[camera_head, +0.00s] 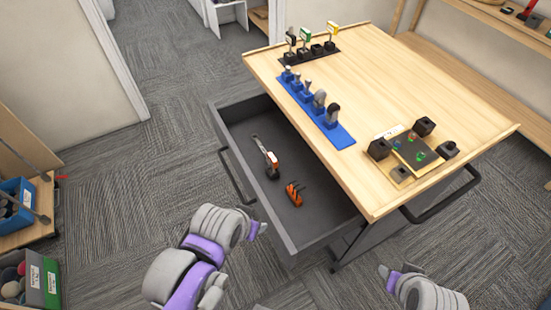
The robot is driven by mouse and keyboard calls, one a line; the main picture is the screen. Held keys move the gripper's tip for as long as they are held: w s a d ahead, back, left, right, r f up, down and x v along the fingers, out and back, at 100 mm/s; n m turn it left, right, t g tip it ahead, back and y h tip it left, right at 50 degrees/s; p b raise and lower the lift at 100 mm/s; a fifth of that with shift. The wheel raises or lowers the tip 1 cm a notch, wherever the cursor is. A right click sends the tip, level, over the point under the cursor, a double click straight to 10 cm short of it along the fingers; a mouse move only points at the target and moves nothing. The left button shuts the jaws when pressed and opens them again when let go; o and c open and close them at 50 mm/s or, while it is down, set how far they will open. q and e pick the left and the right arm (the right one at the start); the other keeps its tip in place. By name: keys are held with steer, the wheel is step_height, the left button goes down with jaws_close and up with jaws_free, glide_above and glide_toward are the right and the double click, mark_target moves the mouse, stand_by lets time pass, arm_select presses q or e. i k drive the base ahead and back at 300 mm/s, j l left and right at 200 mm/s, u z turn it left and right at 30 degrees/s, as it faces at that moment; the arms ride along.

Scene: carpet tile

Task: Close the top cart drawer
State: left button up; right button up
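The top cart drawer (301,231) is dark grey and pulled well out from the left side of the wood-topped cart (455,85). My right gripper (392,274) is below the cart's near end, apart from the drawer. The finger openings of both are too small to judge.
A blue tool strip (340,138), a black tool strip (292,60) and a small board with black blocks (413,152) sit on the cart top. Bins (40,283) stand at the left edge. Carpet left of the drawer is clear. Another handle (445,205) juts from the cart's near end.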

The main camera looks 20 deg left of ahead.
mark_target(326, 214)
steer(key=k+u, duration=0.1)
steer(key=u, duration=1.05)
steer(key=k+l, duration=0.1)
steer(key=l, duration=0.3)
steer(key=k+l, duration=0.1)
steer(key=l, duration=0.25)
